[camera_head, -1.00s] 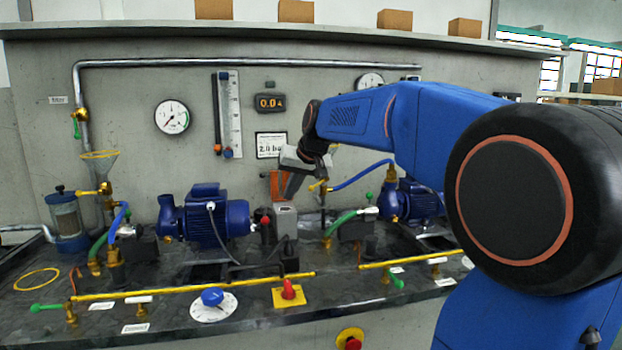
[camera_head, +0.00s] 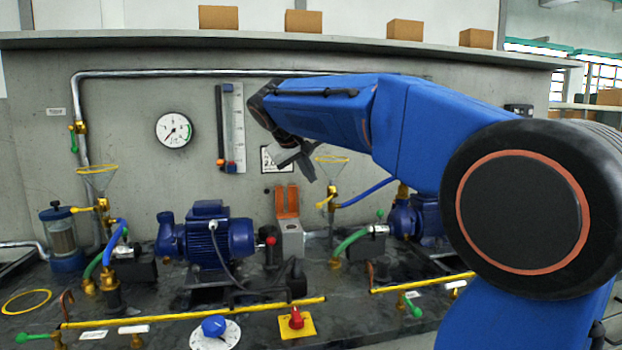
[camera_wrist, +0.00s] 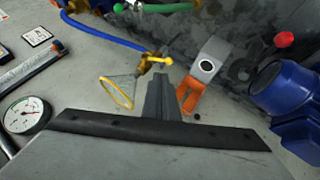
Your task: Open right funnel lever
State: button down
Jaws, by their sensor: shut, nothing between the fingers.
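The right funnel (camera_head: 332,166) has a yellow rim and hangs on the wall panel, on brass fittings. Its yellow lever (camera_head: 325,202) juts to the left below the cone. In the wrist view the funnel (camera_wrist: 118,92) lies left of my fingers, and the lever with its round yellow end (camera_wrist: 155,60) lies just beyond the fingertips. My gripper (camera_head: 309,172) is shut and empty, left of the funnel and above the lever. The fingers (camera_wrist: 160,82) point toward the lever; I see no clear contact.
An orange-topped grey block (camera_head: 291,238) stands below my gripper, beside a blue pump (camera_head: 218,235). A blue hose (camera_head: 365,192) runs right from the funnel's fitting. The left funnel (camera_head: 97,178) is far off.

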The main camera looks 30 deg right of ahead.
aim_at(324, 202)
jog(key=x, duration=1.2)
jog(key=shift+a+f+n+h, duration=0.1)
jog(key=shift+f+n+h, duration=0.2)
jog(key=shift+h, duration=0.3)
jog(key=shift+s+d+f+n+h, duration=0.1)
jog(key=shift+d+f+n+h, duration=0.2)
jog(key=shift+f+n+h, duration=0.6)
jog(key=shift+s+d+f+n+h, duration=0.1)
jog(key=shift+d+f+h, duration=0.25)
jog(key=shift+h, duration=1)
jog(key=shift+d+f+n+h, duration=0.2)
jog(key=shift+f+n+h, duration=0.3)
jog(key=shift+f+h, duration=0.5)
jog(key=shift+d, duration=0.15)
jog(key=shift+r, duration=0.15)
notch_tip(324, 202, up, 10)
jog(key=shift+s, duration=0.15)
